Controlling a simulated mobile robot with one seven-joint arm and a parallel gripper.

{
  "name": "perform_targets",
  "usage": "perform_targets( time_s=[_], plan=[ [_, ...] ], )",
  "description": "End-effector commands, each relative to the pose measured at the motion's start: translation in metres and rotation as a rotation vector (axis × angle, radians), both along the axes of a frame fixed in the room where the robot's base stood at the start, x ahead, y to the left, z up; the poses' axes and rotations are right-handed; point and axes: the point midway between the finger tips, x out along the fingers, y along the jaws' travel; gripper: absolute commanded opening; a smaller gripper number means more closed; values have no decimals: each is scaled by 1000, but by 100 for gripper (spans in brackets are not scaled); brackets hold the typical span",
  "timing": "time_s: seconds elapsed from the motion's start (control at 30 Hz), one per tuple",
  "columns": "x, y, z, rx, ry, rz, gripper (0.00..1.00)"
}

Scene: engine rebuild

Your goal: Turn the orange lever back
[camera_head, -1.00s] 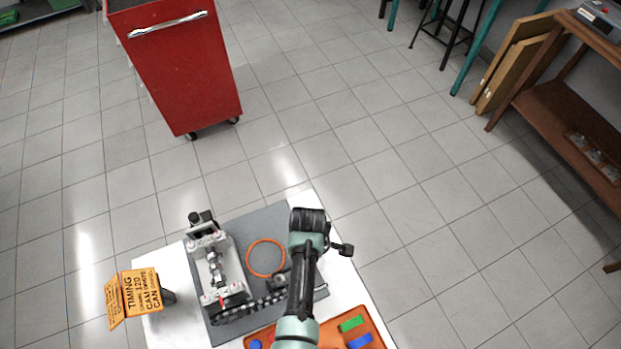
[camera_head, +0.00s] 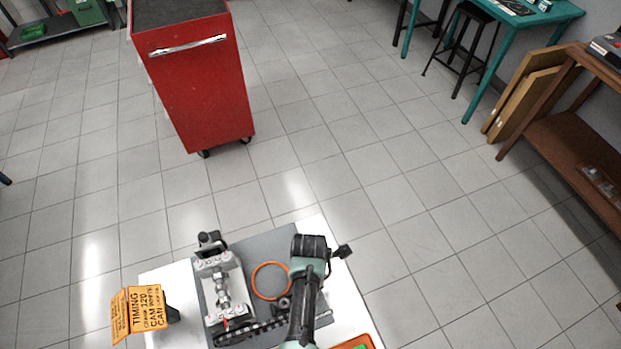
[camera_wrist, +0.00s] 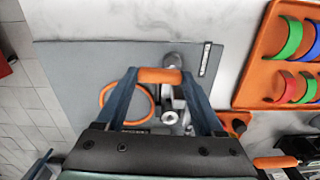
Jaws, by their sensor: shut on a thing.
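In the wrist view my gripper (camera_wrist: 160,82) has its two blue fingers apart, with the orange lever (camera_wrist: 160,75) spanning between their tips. It is shut on the lever's orange bar. A grey metal part with a round bright end (camera_wrist: 170,116) shows below the bar, between the fingers. In the head view my arm covers this place, so the lever and fingertips are hidden there.
A grey mat (camera_head: 258,245) on a white table carries an engine block (camera_head: 222,290) and an orange ring (camera_head: 271,281). An orange sign (camera_head: 145,308) stands at left. An orange tray (camera_wrist: 250,75) with coloured half-rings lies at right in the wrist view. A red cabinet (camera_head: 200,90) stands beyond.

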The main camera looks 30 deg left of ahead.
Motion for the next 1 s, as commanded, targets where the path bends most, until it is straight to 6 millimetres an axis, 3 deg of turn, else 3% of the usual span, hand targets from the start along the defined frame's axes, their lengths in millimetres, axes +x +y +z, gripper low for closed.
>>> perform_targets(
  time_s=[0.57,0.6,0.73,1.0],
  plan=[
    [0,2,1,4,-2,28,14],
    [0,2,1,3,-1,28,77],
    [0,1,1,2,-1,28,100],
    [0,1,1,1,-1,27,100]
  ],
)
